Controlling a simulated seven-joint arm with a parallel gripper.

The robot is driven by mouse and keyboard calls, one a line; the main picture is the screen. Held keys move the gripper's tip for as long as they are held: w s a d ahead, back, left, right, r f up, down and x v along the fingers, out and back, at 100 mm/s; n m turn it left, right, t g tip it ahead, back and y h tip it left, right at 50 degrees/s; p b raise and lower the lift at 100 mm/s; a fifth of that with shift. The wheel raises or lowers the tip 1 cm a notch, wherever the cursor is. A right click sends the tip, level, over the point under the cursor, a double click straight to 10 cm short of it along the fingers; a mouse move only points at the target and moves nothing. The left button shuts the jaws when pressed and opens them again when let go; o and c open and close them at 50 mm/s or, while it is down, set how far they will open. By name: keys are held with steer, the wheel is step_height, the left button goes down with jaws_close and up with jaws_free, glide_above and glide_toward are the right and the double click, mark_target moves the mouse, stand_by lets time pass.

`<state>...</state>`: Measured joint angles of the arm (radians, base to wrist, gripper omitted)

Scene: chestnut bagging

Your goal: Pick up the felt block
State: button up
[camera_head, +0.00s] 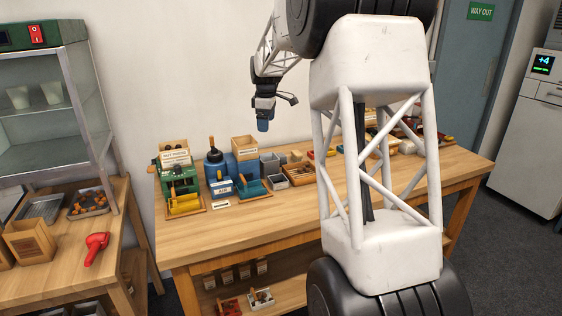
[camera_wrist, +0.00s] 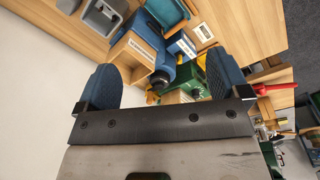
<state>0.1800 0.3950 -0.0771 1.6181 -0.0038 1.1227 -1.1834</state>
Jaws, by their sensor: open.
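My gripper (camera_head: 262,123) hangs above the back of the long workbench, fingers pointing down, well clear of the things below. In the wrist view its two blue fingertips stand wide apart with nothing held between them (camera_wrist: 162,68). I cannot pick out the felt block with certainty in either view. Several small things crowd the bench, and my own white arm link hides part of its right half.
The workbench (camera_head: 240,238) has clear wood along its front. At its back stand a wooden box (camera_head: 244,147), blue containers (camera_head: 215,166), a green-framed stand (camera_head: 178,178) and grey bins (camera_head: 270,164).

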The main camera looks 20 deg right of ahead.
steer(key=w+d+f+n, duration=0.1)
steer(key=w+d+f, duration=0.3)
steer(key=w, duration=0.2)
steer(key=w+d+f+n, duration=0.2)
steer(key=w+d+f, duration=0.15)
steer(key=w, duration=0.35)
steer(key=n+g, duration=0.1)
steer(key=n, duration=0.2)
glide_above(281, 155)
step_height(281, 155, down, 14)
steer(key=shift+s+a+r, duration=0.1)
steer(key=shift+r, duration=0.15)
steer(key=shift+w+d+f, duration=0.2)
steer(key=shift+f, duration=0.1)
steer(key=shift+f, duration=1.3)
steer(key=shift+f, duration=0.15)
steer(key=shift+f, duration=2.45)
